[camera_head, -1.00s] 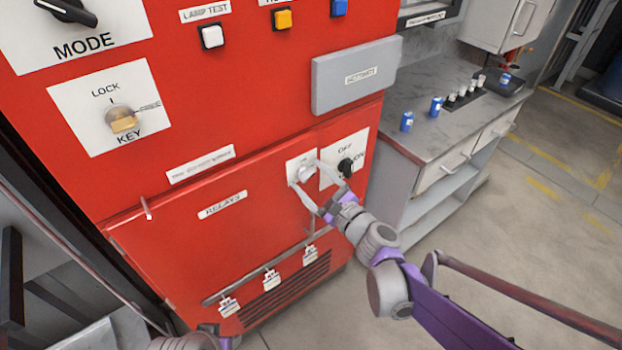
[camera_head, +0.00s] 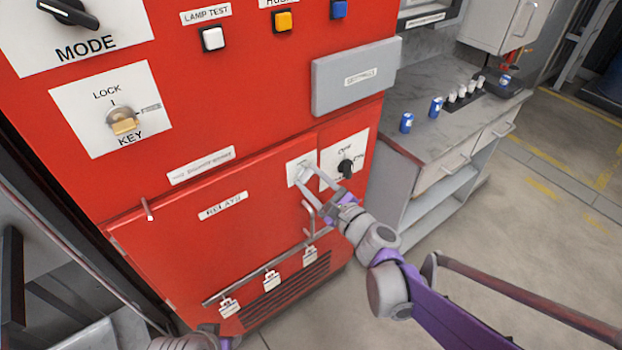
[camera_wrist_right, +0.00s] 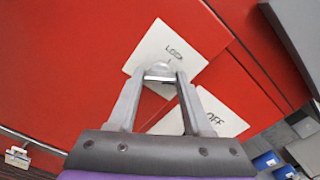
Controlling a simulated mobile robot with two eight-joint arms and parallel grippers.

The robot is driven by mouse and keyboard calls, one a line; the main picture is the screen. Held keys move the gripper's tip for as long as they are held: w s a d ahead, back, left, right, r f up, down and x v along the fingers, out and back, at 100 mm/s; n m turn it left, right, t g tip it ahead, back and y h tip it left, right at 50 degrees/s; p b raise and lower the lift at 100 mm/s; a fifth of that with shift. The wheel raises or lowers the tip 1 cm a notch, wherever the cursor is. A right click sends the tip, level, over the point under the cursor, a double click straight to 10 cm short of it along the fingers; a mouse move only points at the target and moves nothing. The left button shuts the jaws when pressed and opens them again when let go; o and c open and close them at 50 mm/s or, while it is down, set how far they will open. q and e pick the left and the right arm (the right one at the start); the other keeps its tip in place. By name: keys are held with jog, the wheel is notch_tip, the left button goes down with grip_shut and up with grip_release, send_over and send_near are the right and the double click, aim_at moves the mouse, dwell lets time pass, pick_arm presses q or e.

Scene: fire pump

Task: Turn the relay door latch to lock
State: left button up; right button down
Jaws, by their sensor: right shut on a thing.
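The relay door latch (camera_head: 302,173) is a small light knob on a white plate at the upper right of the red relay door (camera_head: 235,240). In the right wrist view the latch (camera_wrist_right: 160,70) shows between the fingertips, below a plate label that seems to read LOCK. My right gripper (camera_head: 304,176) is shut on the latch; its fingers (camera_wrist_right: 159,78) hide part of it and of the plate. The latch's exact angle is hard to read.
A black OFF/ON switch (camera_head: 346,168) sits just right of the latch. A grey box (camera_head: 355,78) juts out above, and a door handle (camera_head: 308,218) lies below. Blue cans (camera_head: 407,122) stand on the counter at the right. Several tags hang low on the door.

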jog(key=n+p, duration=0.2)
jog(key=n, duration=0.3)
jog(key=shift+r+n, duration=0.1)
jog(key=shift+n, duration=0.2)
jog(key=n+p, duration=0.2)
jog(key=n, duration=0.3)
jog(key=shift+n, duration=0.3)
dwell(0.3)
jog(key=shift+c, duration=1.6)
grip_release()
jog(key=shift+s+d, duration=0.1)
jog(key=v, duration=1)
jog(key=shift+s+d, duration=0.15)
jog(key=shift+s, duration=0.1)
